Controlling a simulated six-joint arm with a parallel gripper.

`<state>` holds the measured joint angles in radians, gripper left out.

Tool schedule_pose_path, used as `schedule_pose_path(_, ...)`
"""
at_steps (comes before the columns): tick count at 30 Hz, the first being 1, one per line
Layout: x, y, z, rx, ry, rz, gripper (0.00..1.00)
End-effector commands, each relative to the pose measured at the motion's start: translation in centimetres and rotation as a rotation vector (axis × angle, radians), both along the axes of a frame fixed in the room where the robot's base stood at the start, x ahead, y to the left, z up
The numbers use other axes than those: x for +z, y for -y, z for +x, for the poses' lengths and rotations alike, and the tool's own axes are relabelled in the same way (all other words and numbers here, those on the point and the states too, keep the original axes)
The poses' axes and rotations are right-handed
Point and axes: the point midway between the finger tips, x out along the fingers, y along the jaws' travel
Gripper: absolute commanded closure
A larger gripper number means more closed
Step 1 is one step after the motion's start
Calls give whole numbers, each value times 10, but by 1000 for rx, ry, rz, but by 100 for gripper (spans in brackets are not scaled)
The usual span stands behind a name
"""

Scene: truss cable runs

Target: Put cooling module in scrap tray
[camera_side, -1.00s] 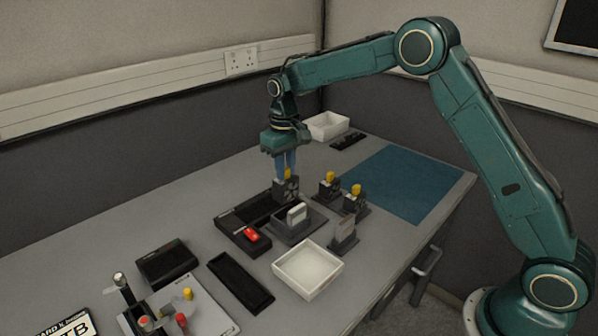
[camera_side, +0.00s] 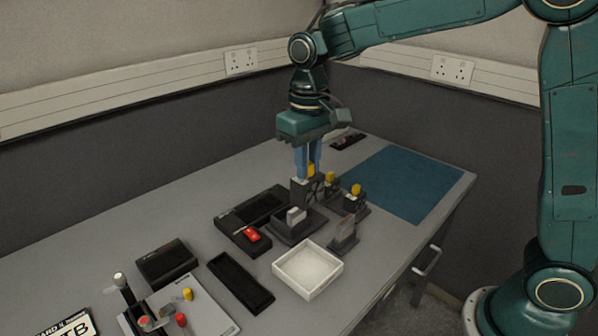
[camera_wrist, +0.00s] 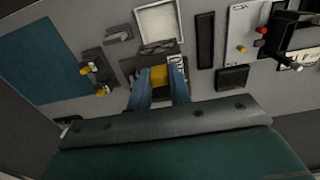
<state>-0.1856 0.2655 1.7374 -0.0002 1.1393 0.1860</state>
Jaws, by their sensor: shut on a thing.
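My gripper (camera_side: 309,172) is shut on the yellow grip of the cooling module (camera_side: 302,191), a dark block with a fan on its face. The module hangs upright above the table, behind a dark grey fixture with a light block. In the wrist view its yellow top (camera_wrist: 158,75) sits between my blue fingers. A white open tray (camera_side: 307,269) stands in front of the fixture, empty; it also shows in the wrist view (camera_wrist: 159,23). I see no label telling whether it is the scrap tray.
Two yellow-topped modules (camera_side: 330,182) (camera_side: 354,199) stand just right of the held one. The grey fixture (camera_side: 294,229) and an upright grey piece (camera_side: 343,236) stand near the white tray. A black unit with a red part (camera_side: 251,234) lies left. The blue mat (camera_side: 398,184) is clear.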

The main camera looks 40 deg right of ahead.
Motion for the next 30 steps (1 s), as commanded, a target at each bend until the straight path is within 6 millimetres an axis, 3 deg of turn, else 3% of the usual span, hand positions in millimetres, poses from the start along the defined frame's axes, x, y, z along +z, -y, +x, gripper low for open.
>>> schedule_pose_path(8,4,-3,-9,0,1,0,100)
schedule_pose_path(14,-4,-3,-9,0,-1,0,100)
schedule_pose_path(20,-32,-2,-9,0,-4,-1,100)
schedule_pose_path(30,-96,-2,-9,0,-5,-1,100)
